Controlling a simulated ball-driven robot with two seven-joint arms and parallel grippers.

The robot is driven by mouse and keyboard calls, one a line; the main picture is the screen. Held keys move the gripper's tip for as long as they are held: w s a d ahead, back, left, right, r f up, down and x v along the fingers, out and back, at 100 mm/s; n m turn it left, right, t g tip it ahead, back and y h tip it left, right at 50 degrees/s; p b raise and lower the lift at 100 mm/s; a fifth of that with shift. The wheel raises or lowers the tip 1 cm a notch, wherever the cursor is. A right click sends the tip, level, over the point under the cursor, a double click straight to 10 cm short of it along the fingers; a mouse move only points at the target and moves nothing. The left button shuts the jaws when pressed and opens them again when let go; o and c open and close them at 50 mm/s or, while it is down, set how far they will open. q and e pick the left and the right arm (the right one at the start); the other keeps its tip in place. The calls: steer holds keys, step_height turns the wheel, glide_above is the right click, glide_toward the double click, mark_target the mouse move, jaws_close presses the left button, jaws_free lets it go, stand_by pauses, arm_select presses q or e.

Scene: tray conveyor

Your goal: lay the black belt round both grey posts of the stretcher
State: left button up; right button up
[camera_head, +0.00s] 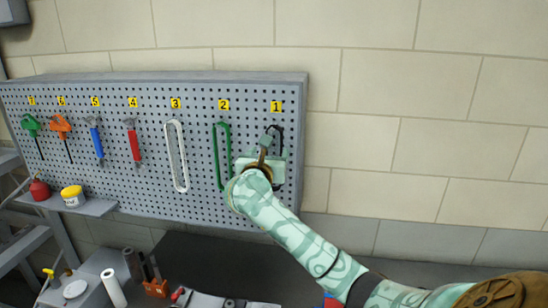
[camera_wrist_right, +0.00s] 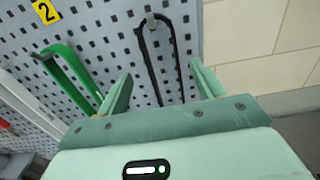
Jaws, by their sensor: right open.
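The black belt (camera_head: 281,133) hangs on the pegboard under label 1, partly hidden by my right gripper (camera_head: 268,150). In the right wrist view the belt (camera_wrist_right: 148,55) is a narrow hanging loop, with its top over a peg. My right gripper (camera_wrist_right: 163,82) is open, its fingers on either side of the loop's lower part. I cannot tell whether they touch it. My left gripper is not in view. I cannot make out the stretcher's grey posts.
A green belt (camera_head: 215,150) hangs close left under label 2, and a white belt (camera_head: 168,150) under label 3. Tools hang further left. A small shelf (camera_head: 95,208) holds a red can and a yellow jar. Below is a dark bench (camera_head: 200,255) with assorted items.

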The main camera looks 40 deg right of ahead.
mark_target(276, 138)
steer(key=w+d, duration=0.1)
steer(key=w+d+r+p, duration=0.1)
steer(key=d, duration=0.1)
steer(key=d+p, duration=0.1)
steer(key=shift+w+d+r, duration=0.15)
steer(key=shift+w+r, duration=0.05)
steer(key=shift+w, duration=0.2)
steer(key=shift+w+d+f, duration=0.2)
steer(key=shift+w+d, duration=0.05)
steer(key=c, duration=1.1)
